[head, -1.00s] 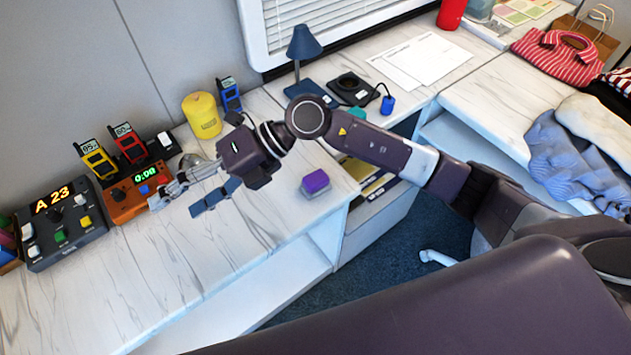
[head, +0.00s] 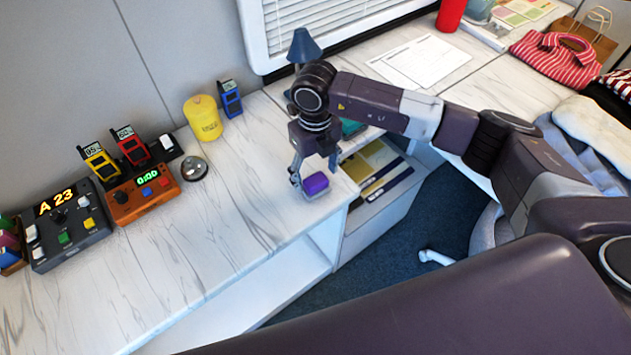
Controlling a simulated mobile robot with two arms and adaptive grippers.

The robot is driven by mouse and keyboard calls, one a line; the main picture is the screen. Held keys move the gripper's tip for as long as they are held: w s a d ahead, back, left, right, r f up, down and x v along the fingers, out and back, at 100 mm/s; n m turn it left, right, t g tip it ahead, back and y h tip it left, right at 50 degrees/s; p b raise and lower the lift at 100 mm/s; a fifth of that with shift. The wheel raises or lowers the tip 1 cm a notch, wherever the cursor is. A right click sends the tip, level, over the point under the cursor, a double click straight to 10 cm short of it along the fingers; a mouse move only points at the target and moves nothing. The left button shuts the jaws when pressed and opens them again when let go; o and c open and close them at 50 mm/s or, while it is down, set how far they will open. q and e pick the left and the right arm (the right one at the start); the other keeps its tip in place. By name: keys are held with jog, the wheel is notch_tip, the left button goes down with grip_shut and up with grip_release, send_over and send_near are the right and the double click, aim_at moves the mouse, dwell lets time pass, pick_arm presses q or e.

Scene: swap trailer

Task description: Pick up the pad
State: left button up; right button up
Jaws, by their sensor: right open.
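The pad (head: 315,185), a small block with a purple top and a paler base, sits on the white marbled counter near its front edge. My right gripper (head: 315,178) points down over it, open. One finger is at the pad's left and the other is at its right rear. I cannot tell whether the fingers touch it. My left gripper is not in view.
An orange timer box (head: 143,192), a dark console (head: 66,225), a silver bell (head: 193,167) and a yellow canister (head: 203,117) stand to the left. A blue lamp (head: 304,46) is behind my arm. The counter (head: 235,215) left of the pad is clear.

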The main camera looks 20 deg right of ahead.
aim_at(315, 180)
jog(key=shift+f, duration=1.45)
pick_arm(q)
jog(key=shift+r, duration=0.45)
pick_arm(e)
jog(key=shift+c, duration=0.7)
jog(key=c, duration=1.1)
jog(key=shift+o, duration=0.2)
jog(key=shift+r, duration=0.15)
pick_arm(q)
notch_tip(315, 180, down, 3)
jog(key=b, duration=0.3)
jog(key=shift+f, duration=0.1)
pick_arm(e)
notch_tip(315, 180, up, 20)
